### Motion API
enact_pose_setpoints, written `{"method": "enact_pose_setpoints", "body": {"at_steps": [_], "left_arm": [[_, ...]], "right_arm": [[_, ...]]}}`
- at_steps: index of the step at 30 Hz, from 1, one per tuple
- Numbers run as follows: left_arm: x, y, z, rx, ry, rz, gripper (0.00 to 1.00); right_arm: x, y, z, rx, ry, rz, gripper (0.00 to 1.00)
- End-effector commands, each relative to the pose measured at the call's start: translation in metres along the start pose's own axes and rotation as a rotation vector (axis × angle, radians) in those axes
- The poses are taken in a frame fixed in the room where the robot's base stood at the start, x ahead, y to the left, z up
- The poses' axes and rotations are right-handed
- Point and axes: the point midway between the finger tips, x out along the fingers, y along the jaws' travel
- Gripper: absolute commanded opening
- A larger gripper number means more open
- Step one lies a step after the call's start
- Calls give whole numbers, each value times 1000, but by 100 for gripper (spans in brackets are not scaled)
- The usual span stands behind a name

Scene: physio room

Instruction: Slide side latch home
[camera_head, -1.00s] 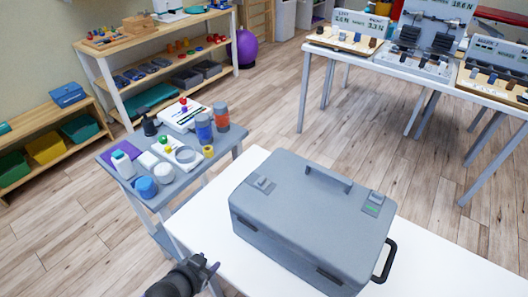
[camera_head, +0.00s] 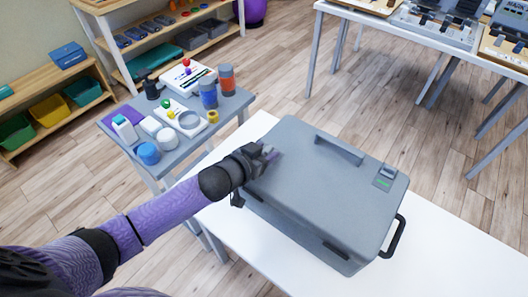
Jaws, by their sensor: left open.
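A grey case (camera_head: 325,190) with a shut lid stands on a white table (camera_head: 440,255). A top handle (camera_head: 339,150) sits near the far edge of its lid. The matching latch at the left end is hidden behind my left gripper (camera_head: 268,153). The left gripper is open over the case's left end; I cannot tell whether it touches. A black side handle (camera_head: 393,236) is on the case's right side. My right gripper is not in view.
A grey cart (camera_head: 185,147) with bottles, rolls and tape stands close behind my left arm. Shelves with coloured bins (camera_head: 48,113) are at the left. Another table (camera_head: 400,35) with test devices is at the back right. The white table is clear right of the case.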

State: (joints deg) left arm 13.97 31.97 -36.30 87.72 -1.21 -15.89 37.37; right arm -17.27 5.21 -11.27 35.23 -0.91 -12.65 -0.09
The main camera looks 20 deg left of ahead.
Motion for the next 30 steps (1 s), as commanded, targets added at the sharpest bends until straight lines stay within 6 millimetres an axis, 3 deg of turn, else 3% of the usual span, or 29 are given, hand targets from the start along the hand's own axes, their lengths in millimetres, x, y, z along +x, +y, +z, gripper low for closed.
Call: {"method": "enact_pose_setpoints", "body": {"at_steps": [3,11,30], "left_arm": [[0,0,0,0,0,0,53],[0,0,0,0,0,0,0],[0,0,0,0,-1,0,0]], "right_arm": [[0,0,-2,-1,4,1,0],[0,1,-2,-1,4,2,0],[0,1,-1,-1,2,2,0]]}}
